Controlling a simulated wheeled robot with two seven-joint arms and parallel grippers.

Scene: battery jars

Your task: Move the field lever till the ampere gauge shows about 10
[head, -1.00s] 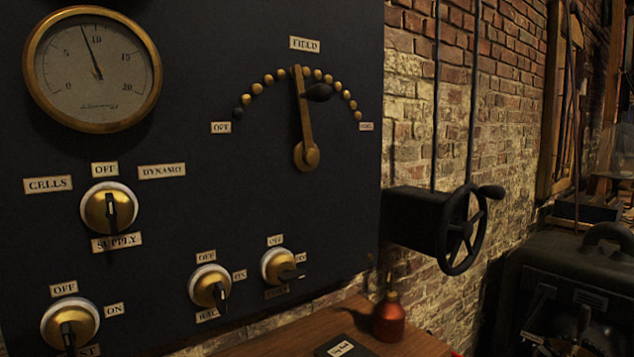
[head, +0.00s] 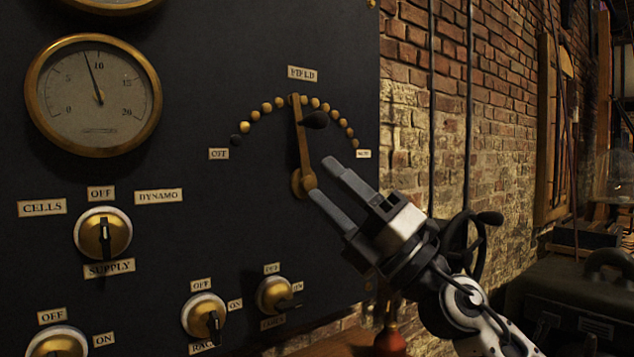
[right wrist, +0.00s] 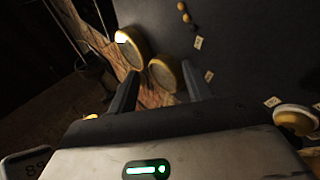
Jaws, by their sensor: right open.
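The field lever (head: 301,145) is a brass arm on the dark panel, pointing almost straight up with a slight lean left. Its black knob (head: 315,119) sticks out near the top, and its tip lies at the middle of an arc of brass studs. The ampere gauge (head: 97,97) is a round brass-rimmed dial; its needle points a little left of the 10 mark. My right gripper (head: 322,178) is open and empty, its fingertips below the knob and just right of the lever's pivot, apart from the knob. Its fingers (right wrist: 160,92) also show in the right wrist view. My left gripper is not in view.
Supply (head: 103,234) and other rotary switches sit lower on the panel. A black handwheel (head: 482,250) on the brick wall is partly behind my right arm. A red bottle (head: 390,340) stands below, partly hidden. The panel around the knob is clear.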

